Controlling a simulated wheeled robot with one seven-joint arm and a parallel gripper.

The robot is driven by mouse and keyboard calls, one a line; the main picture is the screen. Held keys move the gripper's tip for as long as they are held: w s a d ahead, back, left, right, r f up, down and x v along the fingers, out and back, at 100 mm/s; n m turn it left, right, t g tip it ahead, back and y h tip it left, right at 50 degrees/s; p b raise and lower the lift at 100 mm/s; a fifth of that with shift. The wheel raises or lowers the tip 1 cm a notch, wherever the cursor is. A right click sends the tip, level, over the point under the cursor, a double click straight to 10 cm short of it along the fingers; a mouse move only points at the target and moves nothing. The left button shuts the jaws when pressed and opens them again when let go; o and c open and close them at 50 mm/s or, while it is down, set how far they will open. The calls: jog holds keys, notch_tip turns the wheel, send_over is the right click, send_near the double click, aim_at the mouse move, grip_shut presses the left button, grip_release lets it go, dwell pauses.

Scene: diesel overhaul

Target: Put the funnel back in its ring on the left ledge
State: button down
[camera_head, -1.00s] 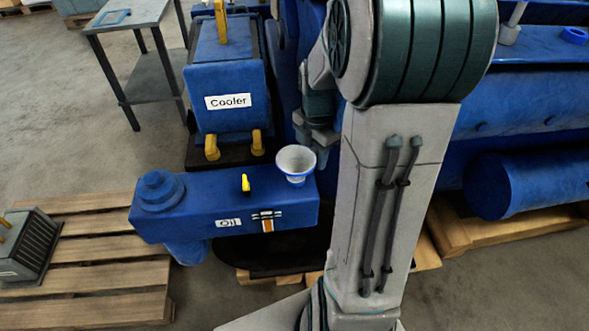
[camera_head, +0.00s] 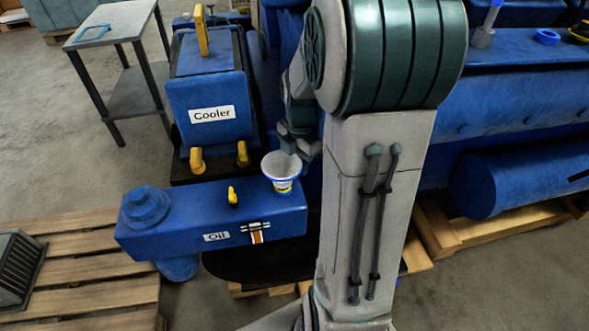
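The funnel (camera_head: 281,163) is a pale grey cup at the right end of the blue box labelled Oil (camera_head: 180,229). A blue band and a bit of yellow show beneath its cup. My gripper (camera_head: 297,146) is right behind the funnel's rim, pointing down, partly hidden by the funnel and my arm. Whether its fingers grip the rim or only stand beside it cannot be told. A blue ring (camera_head: 547,37) lies on the blue engine ledge (camera_head: 510,58) at the upper right. I cannot make out a funnel ring on a left ledge.
The blue Cooler unit (camera_head: 209,90) with yellow handles stands behind the Oil box. A grey side table (camera_head: 112,25) stands at the far left. A wooden pallet (camera_head: 95,265) lies at the lower left. Bare floor lies between table and pallet. My arm hides much of the middle.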

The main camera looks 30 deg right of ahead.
notch_tip(320, 180, up, 10)
jog(key=shift+f, duration=0.1)
jog(key=shift+r+p, duration=0.9)
jog(key=shift+p, duration=0.05)
jog(key=shift+a, duration=0.1)
